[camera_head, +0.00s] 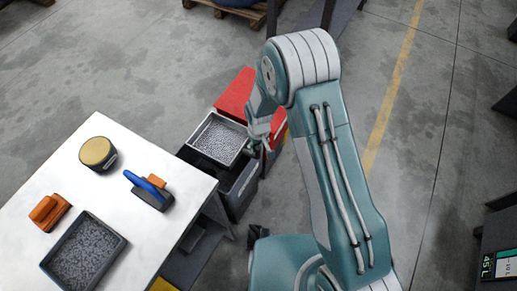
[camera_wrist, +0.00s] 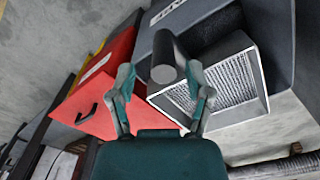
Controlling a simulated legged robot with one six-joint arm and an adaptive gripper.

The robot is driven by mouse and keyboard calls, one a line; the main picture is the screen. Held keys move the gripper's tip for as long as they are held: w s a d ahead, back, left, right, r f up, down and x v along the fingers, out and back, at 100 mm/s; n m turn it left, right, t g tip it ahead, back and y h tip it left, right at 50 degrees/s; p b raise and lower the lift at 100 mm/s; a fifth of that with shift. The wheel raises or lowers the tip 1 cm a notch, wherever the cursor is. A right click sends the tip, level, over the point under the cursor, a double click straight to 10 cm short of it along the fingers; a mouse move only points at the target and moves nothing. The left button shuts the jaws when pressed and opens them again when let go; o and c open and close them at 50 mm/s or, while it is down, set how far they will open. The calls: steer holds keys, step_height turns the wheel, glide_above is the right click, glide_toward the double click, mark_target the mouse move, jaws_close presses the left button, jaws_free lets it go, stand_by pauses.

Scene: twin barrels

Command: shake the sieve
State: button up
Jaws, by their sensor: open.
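The sieve (camera_head: 217,141) is a square grey frame with a pale speckled mesh, over a dark bin in the head view. In the wrist view the sieve (camera_wrist: 236,84) shows its light rim and mesh right of centre. Its thick dark round handle (camera_wrist: 163,73) points toward my gripper. My gripper (camera_wrist: 160,80) is open, with one finger on each side of the handle end. I cannot tell whether either finger touches it. In the head view my gripper (camera_head: 258,138) is at the sieve's right side, partly hidden by my arm.
A dark bin (camera_head: 240,190) stands under the sieve, with a red bin (camera_head: 236,94) behind it. The white table (camera_head: 120,205) at left bears a tray of grey granules (camera_head: 121,241), a blue-handled tool (camera_head: 146,187), an orange block and a yellow-topped round container.

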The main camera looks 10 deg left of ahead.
step_height(320, 180, up, 9)
stand_by(0.3)
steer(key=shift+s+f, duration=0.3)
steer(key=shift+f, duration=0.25)
step_height(320, 180, down, 11)
steer(key=shift+w+r, duration=0.1)
steer(key=shift+a, duration=0.1)
jaws_close()
